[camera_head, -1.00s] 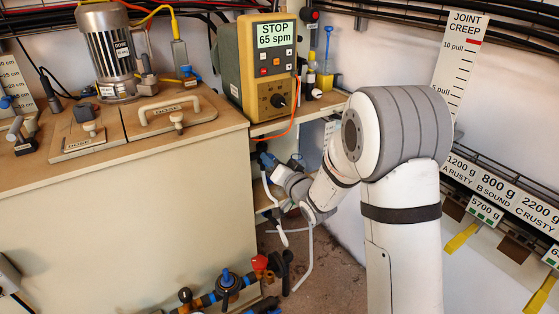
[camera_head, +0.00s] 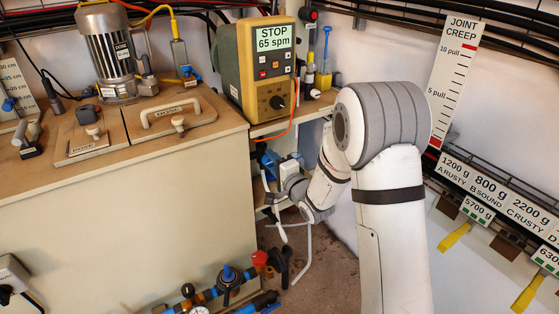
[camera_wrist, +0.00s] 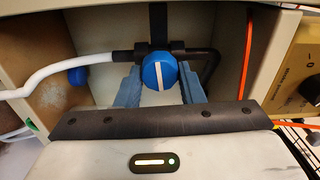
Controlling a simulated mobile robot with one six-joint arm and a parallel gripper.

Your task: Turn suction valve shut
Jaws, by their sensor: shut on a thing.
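The suction valve has a round blue knob (camera_wrist: 157,70) with a white bar, in the middle of the wrist view. The bar stands nearly upright in the picture, leaning slightly. A black pipe (camera_wrist: 125,56) runs across behind the knob, with a white hose on the left. My gripper (camera_wrist: 160,79) has its two blue fingers on either side of the knob and is shut on it.
The yellow pump (camera_head: 258,70) reads STOP, 65 spm, above the valve. An orange tube (camera_wrist: 248,55) hangs right of my gripper. Wooden compartment walls stand close on both sides. A tank (camera_head: 125,200) stands left of the arm; valves and pipes lie low in front.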

